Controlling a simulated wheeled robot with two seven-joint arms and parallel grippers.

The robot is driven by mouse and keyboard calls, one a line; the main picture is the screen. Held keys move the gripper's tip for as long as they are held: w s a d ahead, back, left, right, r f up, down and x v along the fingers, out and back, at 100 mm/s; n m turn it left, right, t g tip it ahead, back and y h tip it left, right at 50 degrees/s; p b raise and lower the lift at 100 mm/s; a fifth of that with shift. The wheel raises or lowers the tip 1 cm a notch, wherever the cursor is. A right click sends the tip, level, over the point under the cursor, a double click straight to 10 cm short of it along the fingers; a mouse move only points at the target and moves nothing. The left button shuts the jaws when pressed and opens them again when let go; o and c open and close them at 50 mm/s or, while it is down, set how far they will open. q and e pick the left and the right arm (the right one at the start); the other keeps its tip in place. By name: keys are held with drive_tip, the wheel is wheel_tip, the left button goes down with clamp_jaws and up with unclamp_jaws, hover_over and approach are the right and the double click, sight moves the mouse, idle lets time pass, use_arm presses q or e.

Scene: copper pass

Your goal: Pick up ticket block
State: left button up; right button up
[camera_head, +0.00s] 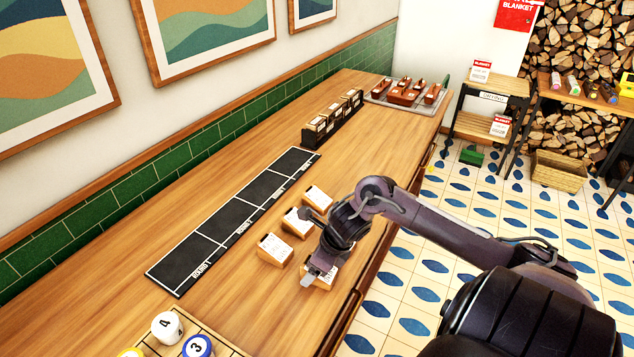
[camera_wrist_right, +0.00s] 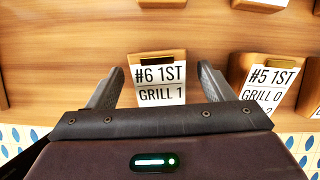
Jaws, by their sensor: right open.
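A wooden ticket block (camera_wrist_right: 160,84) with a white card reading "#6 1ST GRILL 1" lies between the open fingers of my right gripper (camera_wrist_right: 160,92) in the right wrist view. The fingers stand on either side of it, and I cannot tell whether they touch it. In the head view my right gripper (camera_head: 318,270) is over the block nearest the counter's front edge and partly hides it. A second block (camera_wrist_right: 268,85), reading "#5 1ST GRILL", sits to the right in the wrist view. More ticket blocks (camera_head: 275,250) (camera_head: 297,223) (camera_head: 318,198) stand behind on the counter. My left gripper is not in view.
A black board (camera_head: 235,215) marked with rounds lies behind the blocks on the wooden counter (camera_head: 130,262). A dark rack of blocks (camera_head: 332,120) and a tray (camera_head: 432,104) stand farther back. Numbered round pieces (camera_head: 167,328) are at the near left.

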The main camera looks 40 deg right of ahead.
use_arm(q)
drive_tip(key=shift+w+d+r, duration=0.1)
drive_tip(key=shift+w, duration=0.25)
use_arm(e)
drive_tip(key=shift+w+f, duration=0.1)
drive_tip(key=shift+f, duration=0.35)
drive_tip(key=shift+c, duration=0.2)
drive_tip(key=c, duration=1.1)
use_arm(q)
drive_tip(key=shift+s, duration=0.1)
use_arm(e)
drive_tip(key=shift+r, duration=0.1)
drive_tip(key=shift+r, duration=0.55)
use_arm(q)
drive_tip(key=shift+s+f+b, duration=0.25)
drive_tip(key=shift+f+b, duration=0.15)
use_arm(e)
drive_tip(key=shift+a+r, duration=0.1)
drive_tip(key=shift+r, duration=9.2)
